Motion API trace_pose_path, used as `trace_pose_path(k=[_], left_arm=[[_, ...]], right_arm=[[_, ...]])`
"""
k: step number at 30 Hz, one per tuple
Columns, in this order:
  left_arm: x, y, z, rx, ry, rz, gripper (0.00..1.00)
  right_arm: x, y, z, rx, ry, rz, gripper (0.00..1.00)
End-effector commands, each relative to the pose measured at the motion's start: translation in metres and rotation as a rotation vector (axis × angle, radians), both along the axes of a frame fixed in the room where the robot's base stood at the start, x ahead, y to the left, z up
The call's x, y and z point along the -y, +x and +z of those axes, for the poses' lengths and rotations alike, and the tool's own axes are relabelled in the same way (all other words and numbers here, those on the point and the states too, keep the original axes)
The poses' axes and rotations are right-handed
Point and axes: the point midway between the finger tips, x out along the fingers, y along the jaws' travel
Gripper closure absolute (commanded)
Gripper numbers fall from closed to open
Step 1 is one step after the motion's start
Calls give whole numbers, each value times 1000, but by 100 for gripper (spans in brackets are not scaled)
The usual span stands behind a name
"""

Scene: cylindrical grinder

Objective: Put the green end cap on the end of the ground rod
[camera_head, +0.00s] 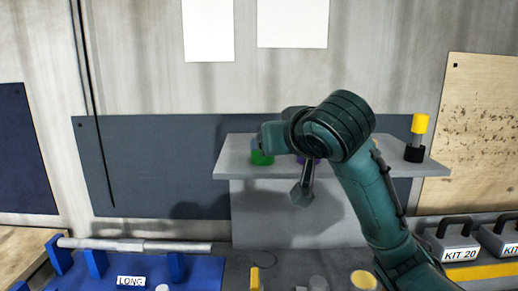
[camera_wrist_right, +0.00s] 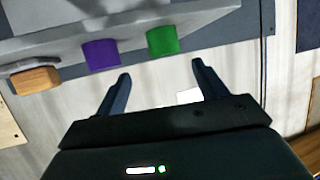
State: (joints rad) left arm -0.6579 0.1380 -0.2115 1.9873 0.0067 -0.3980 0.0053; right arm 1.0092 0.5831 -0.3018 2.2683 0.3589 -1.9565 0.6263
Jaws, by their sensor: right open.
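The green end cap (camera_head: 262,158) stands on the grey shelf (camera_head: 232,166), partly hidden behind my right gripper (camera_head: 270,138). In the right wrist view the green cap (camera_wrist_right: 163,40) is just beyond the open fingers (camera_wrist_right: 158,72), roughly in line with the gap between them and not held. My left gripper is not in view.
A purple cap (camera_wrist_right: 101,54) stands beside the green one, and an orange-brown piece (camera_wrist_right: 35,80) is farther along. A yellow-and-black cylinder (camera_head: 416,138) stands at the shelf's right end. Grey kit boxes (camera_head: 455,247) stand at lower right. A wall is behind the shelf.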

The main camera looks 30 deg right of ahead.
Motion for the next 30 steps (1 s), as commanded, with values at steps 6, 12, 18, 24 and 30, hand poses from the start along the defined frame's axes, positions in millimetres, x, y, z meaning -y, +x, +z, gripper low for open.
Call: trace_pose_path(k=[6,12,18,24,30], left_arm=[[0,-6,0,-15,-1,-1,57],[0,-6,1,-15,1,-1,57],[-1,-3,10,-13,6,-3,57],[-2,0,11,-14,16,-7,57],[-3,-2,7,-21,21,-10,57]], right_arm=[[8,39,-17,-6,0,-3,29],[10,56,-24,-3,-1,-1,29],[9,77,-28,-6,-3,-1,29],[12,103,-38,-3,-1,-1,29],[13,107,-42,0,-1,-1,29]])
